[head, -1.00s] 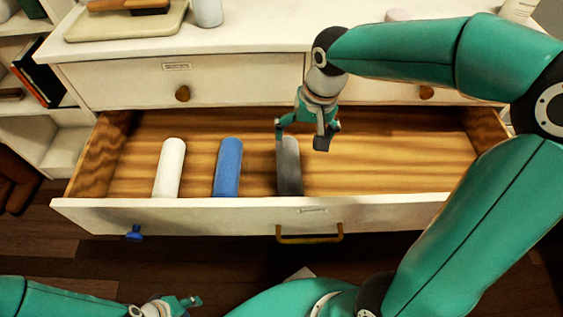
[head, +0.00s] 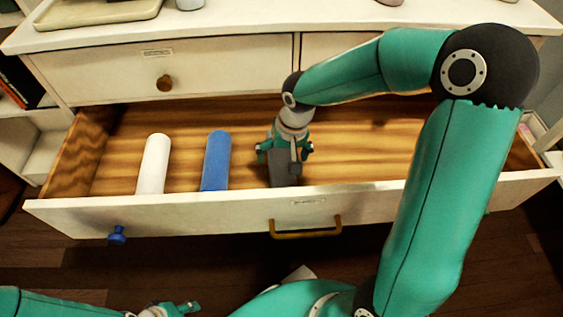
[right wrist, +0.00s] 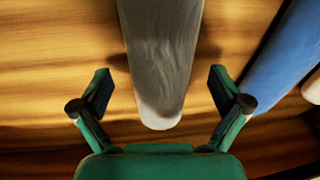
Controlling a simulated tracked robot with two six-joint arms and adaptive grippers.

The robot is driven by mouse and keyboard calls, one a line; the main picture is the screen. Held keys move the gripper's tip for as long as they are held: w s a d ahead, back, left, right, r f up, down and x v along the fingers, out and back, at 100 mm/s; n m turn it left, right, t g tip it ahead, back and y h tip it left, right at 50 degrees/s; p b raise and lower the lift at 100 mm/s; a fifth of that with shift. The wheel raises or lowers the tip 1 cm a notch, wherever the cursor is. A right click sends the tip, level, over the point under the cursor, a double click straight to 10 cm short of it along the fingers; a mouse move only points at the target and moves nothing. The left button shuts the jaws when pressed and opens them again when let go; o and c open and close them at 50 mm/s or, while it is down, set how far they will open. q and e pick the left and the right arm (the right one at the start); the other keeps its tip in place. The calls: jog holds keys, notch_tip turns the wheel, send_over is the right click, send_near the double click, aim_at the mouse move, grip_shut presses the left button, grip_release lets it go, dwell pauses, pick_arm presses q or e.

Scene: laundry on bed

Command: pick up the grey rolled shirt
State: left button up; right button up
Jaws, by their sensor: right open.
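The grey rolled shirt (head: 284,176) lies in the open drawer, right of the blue roll, its far part hidden by my right gripper (head: 284,154). In the right wrist view the grey shirt (right wrist: 160,60) runs between the two spread fingers, with a gap on each side. The right gripper is open, above and around the roll, and holds nothing. My left gripper (head: 180,308) is at the bottom edge of the head view, outside the drawer and far from the shirt; its fingers are too small to judge.
A blue roll (head: 216,161) and a white roll (head: 154,163) lie left of the grey shirt in the drawer (head: 180,215). The drawer's right part is bare wood, partly behind my right arm.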

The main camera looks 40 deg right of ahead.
jog(key=shift+w+a+f, duration=0.1)
jog(key=shift+w+f, duration=0.05)
jog(key=shift+f, duration=0.8)
jog(key=shift+r, duration=0.1)
jog(key=c, duration=1.4)
